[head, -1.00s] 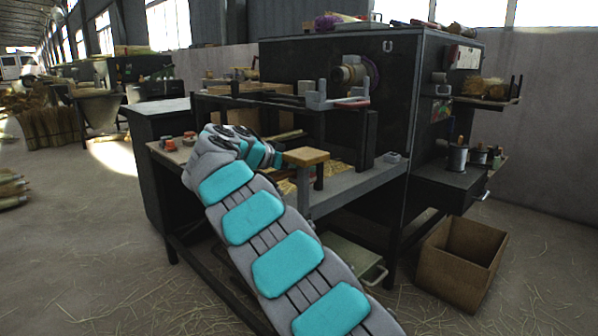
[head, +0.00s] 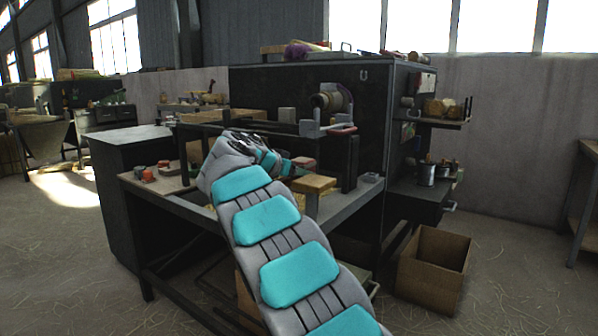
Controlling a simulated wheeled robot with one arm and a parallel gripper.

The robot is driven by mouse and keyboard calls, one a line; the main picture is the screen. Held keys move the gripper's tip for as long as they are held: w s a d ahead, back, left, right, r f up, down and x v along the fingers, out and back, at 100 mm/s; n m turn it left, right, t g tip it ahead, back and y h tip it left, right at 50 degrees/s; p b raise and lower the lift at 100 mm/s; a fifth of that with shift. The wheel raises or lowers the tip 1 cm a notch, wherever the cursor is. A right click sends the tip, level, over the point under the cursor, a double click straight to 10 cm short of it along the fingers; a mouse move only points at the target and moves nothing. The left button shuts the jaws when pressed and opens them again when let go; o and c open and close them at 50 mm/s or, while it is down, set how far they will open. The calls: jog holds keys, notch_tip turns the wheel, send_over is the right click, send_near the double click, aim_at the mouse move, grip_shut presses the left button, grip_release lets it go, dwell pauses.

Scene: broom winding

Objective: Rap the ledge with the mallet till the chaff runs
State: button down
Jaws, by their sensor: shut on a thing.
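My gripper (head: 276,163) is over the front of the dark workbench, seen from behind along my arm. Its jaws are closed on the mallet, which is mostly hidden by the hand. A small reddish block (head: 304,162) shows just past the fingertips; I cannot tell whether it is the mallet's head. A wooden-topped block on a post (head: 316,183) stands just right of and below the fingertips; contact is unclear. Yellowish chaff (head: 299,200) shows in the bench's recess, partly hidden by my arm. I cannot pick out the ledge for certain.
A vise-like fixture with a spool (head: 328,108) sits on the upper shelf. Orange-red pieces (head: 149,174) lie on the bench's left end. An open cardboard box (head: 432,270) stands on the floor at right. Another bench edge (head: 584,200) is at far right. Straw-strewn floor is free between.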

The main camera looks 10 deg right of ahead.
jog(key=shift+f, duration=0.6)
jog(key=shift+f, duration=0.1)
notch_tip(320, 180, down, 8)
jog(key=b, duration=0.9)
jog(key=shift+f, duration=0.1)
jog(key=shift+r+p, duration=0.5)
jog(key=shift+r, duration=1)
